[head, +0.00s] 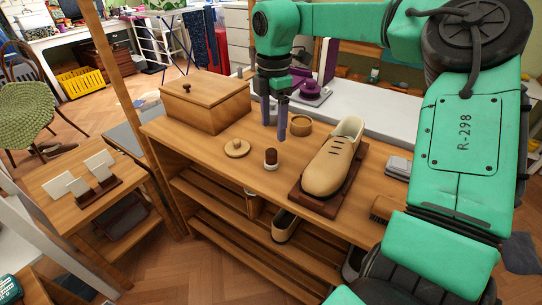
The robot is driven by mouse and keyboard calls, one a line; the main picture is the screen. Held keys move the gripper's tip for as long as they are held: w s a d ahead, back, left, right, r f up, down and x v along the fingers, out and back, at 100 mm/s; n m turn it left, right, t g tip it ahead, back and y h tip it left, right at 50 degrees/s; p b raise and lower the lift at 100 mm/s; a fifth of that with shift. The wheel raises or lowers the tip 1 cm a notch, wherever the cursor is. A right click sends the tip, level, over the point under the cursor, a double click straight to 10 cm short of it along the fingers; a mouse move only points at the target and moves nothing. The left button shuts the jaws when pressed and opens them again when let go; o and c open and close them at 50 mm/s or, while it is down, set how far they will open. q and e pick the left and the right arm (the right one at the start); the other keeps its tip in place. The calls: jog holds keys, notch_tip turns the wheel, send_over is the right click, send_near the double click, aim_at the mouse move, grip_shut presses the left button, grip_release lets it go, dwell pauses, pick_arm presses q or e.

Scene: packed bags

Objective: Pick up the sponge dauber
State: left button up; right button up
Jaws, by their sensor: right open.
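A small upright piece with a dark brown top and a pale base, which looks like the sponge dauber (271,158), stands on the wooden bench between a round wooden lid and a tan shoe. My right gripper (274,131) points down above the bench, behind the dauber in the picture. Its two fingers are apart with nothing between them, and it is not touching the dauber. My left gripper is not in view.
The tan shoe (334,160) rests on a dark board right of the dauber. The round wooden lid (237,148) lies to its left, and a wooden box (206,103) stands behind. A round wooden bowl (299,125) sits just right of my right gripper. A brush (383,208) lies farther right.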

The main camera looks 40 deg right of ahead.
aim_at(272, 151)
notch_tip(272, 151, down, 4)
jog(key=shift+w+d+f, duration=0.1)
jog(key=shift+d, duration=0.05)
jog(key=f, duration=0.5)
jog(key=shift+a+f, duration=0.1)
jog(key=shift+a, duration=0.15)
jog(key=shift+w+d+f, duration=0.1)
jog(key=shift+w+f, duration=0.05)
jog(key=shift+f, duration=0.1)
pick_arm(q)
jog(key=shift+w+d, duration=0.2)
pick_arm(e)
jog(key=shift+r, duration=0.1)
grip_shut()
